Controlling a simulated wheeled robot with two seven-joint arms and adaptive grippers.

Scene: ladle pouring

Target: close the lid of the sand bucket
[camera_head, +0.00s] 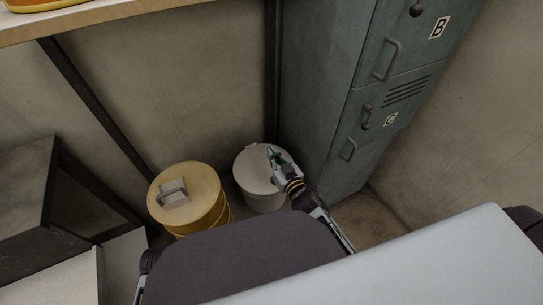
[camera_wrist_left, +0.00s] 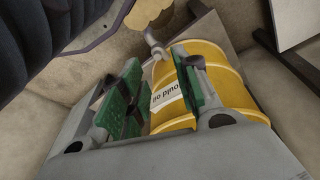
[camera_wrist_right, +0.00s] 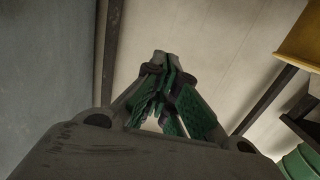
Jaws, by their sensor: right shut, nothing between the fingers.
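The sand bucket, as I take it, is the pale grey round bucket (camera_head: 262,199) on the floor between the yellow drum and the lockers. Its pale lid (camera_head: 250,163) lies over the top and looks flat; I cannot tell if it is fully seated. My right gripper (camera_head: 272,156) is over the lid; contact is unclear. In the right wrist view its fingertips (camera_wrist_right: 167,66) are together with nothing between them. My left gripper (camera_wrist_left: 160,82) shows only in its wrist view, with its green-padded fingers apart and empty, in front of the yellow drum (camera_wrist_left: 225,90).
The yellow drum (camera_head: 220,213) with a grey-handled lid stands left of the bucket. Grey-green lockers (camera_head: 335,105) rise close on the right. A dark shelf post (camera_head: 272,75) stands behind the bucket. A pale grey surface (camera_head: 420,265) fills the lower right.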

